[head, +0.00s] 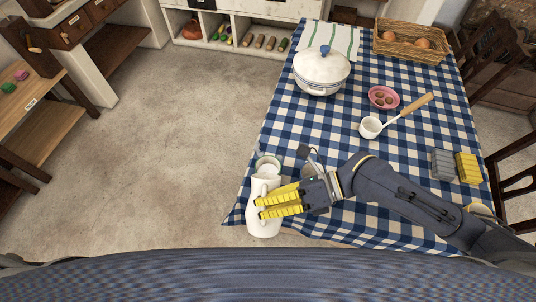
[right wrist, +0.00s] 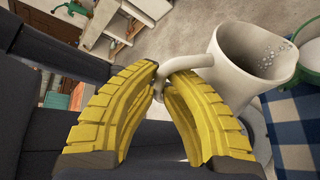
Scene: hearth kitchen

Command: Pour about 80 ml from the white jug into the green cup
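The white jug (head: 264,222) is at the near left edge of the table in the head view, close to upright. Its open mouth and handle show in the right wrist view (right wrist: 235,70). The green cup (head: 268,161) stands just behind the jug, partly hidden by it; its green rim and pale inside show at the right of the wrist view (right wrist: 311,62). My right gripper (head: 260,207) has its yellow fingers closed around the jug's handle, tips meeting at its outer bend. Whether the jug touches the table is unclear. My left gripper is not in view.
A lidded white pot (head: 321,74), a pink dish (head: 383,97), a white ladle (head: 371,127) and an egg basket (head: 410,43) stand farther back on the checked tablecloth (head: 290,120). Grey (head: 442,163) and yellow (head: 466,167) blocks lie at right. Small items beside the cup are partly hidden.

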